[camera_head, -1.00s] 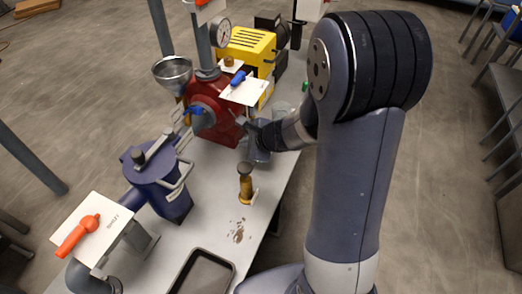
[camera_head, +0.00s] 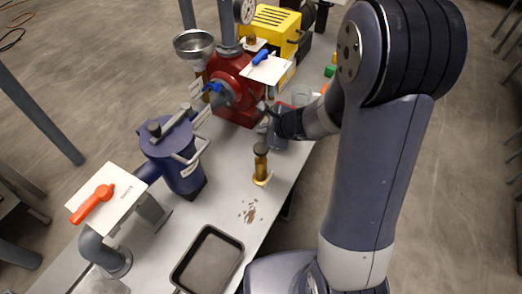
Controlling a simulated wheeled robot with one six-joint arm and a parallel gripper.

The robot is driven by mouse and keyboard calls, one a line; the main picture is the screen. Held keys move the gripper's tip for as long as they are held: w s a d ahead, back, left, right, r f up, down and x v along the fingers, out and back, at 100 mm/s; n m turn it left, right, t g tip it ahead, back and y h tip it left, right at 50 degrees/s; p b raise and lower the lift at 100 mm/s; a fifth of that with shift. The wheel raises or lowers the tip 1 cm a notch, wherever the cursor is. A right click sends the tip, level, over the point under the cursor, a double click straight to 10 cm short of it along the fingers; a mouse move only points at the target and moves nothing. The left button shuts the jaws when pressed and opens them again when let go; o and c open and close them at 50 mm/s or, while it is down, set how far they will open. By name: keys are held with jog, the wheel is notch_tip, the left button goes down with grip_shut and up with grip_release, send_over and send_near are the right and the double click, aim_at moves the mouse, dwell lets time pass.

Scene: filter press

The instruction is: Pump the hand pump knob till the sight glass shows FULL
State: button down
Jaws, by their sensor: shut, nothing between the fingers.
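A brass upright cylinder with a dark round knob on top (camera_head: 261,164) stands on the bench near its right edge, in the middle of the view; it looks like the hand pump. I cannot make out a sight glass reading. My gripper (camera_head: 268,124) is shut and empty, beyond the brass cylinder and close to the right side of the red pump housing (camera_head: 235,92). My wrist partly hides the fingers, and I cannot tell whether they touch the housing.
A blue lidded vessel (camera_head: 178,160) stands left of the brass cylinder. An orange-handled valve (camera_head: 93,203) is front left. A yellow machine (camera_head: 270,30) and clear beaker (camera_head: 301,96) are further back.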

aim_at(264, 150)
jog(key=shift+f+b, duration=2.25)
jog(key=shift+f, duration=0.6)
jog(key=shift+f+b, duration=0.45)
jog(key=shift+b, duration=0.2)
jog(key=shift+f+b, duration=1.9)
jog(key=shift+b, duration=0.2)
dwell(1.2)
jog(key=shift+r, duration=0.1)
jog(key=shift+r+p, duration=1.95)
jog(key=shift+r, duration=0.35)
